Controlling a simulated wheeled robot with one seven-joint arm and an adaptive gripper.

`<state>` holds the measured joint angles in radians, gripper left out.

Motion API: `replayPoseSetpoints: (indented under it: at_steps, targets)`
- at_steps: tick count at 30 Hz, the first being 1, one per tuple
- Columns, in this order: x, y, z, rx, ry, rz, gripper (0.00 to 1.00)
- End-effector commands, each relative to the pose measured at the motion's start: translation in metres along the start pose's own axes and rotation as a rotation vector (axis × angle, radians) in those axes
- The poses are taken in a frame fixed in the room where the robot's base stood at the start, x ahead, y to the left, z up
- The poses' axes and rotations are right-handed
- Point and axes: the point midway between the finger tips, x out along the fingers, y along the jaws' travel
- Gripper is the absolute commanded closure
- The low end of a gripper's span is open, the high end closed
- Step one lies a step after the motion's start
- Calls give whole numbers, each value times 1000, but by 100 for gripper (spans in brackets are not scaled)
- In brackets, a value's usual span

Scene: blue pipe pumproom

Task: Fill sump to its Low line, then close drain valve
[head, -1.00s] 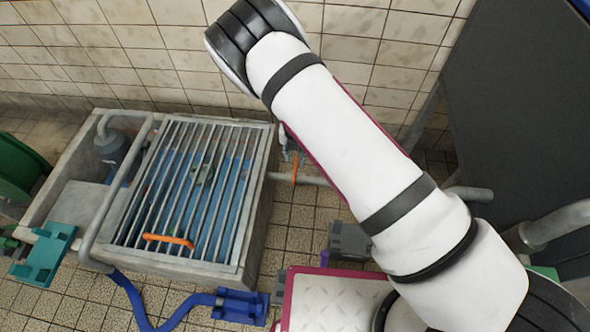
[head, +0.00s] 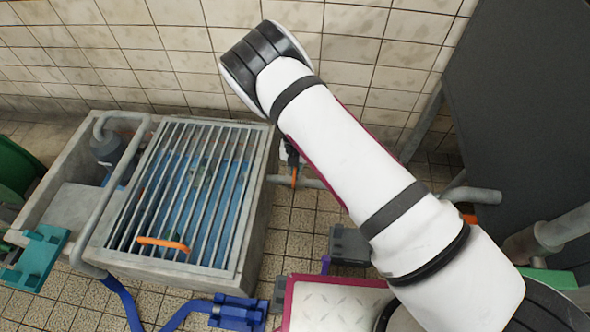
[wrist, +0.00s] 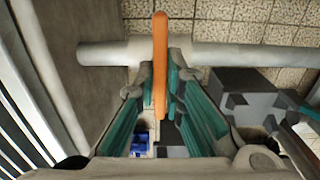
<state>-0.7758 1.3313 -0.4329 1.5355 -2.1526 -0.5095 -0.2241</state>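The concrete sump (head: 258,205) stands at the left in the head view under a barred grate (head: 190,195). Blue shows between the bars; I cannot read a water level or a Low line. A grey pipe (head: 312,183) leaves its right side, with an orange valve handle (head: 294,178) on it. In the wrist view the handle (wrist: 160,30) lies across the pipe (wrist: 235,56). My gripper (wrist: 161,72) has a teal-padded finger on each side of the handle, very close to it at the tips. Whether they press on it I cannot tell. In the head view my arm mostly hides the gripper.
Another orange handle (head: 163,243) lies over the grate. A teal clamp-like part (head: 40,258) sits at the sump's left front corner. A blue hose (head: 125,300) runs along the floor to a blue fitting (head: 238,312). A dark panel (head: 520,130) stands at the right.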

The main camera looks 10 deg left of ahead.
Motion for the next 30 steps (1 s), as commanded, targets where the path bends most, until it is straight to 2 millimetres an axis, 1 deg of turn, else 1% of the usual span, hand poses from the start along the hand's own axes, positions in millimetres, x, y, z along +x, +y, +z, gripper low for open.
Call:
replayPoseSetpoints:
  at_steps: [7, 15, 18, 27, 28, 30]
  targets:
    - [-1, 0, 0, -19, 0, 0, 100]
    - [-2, 0, 0, -216, 0, 0, 100]
    - [0, 0, 0, -259, 0, 0, 100]
    - [0, 0, 0, -269, 1, 0, 100]
    - [0, 0, 0, -269, 1, 0, 86]
    - [0, 0, 0, -268, 1, 0, 70]
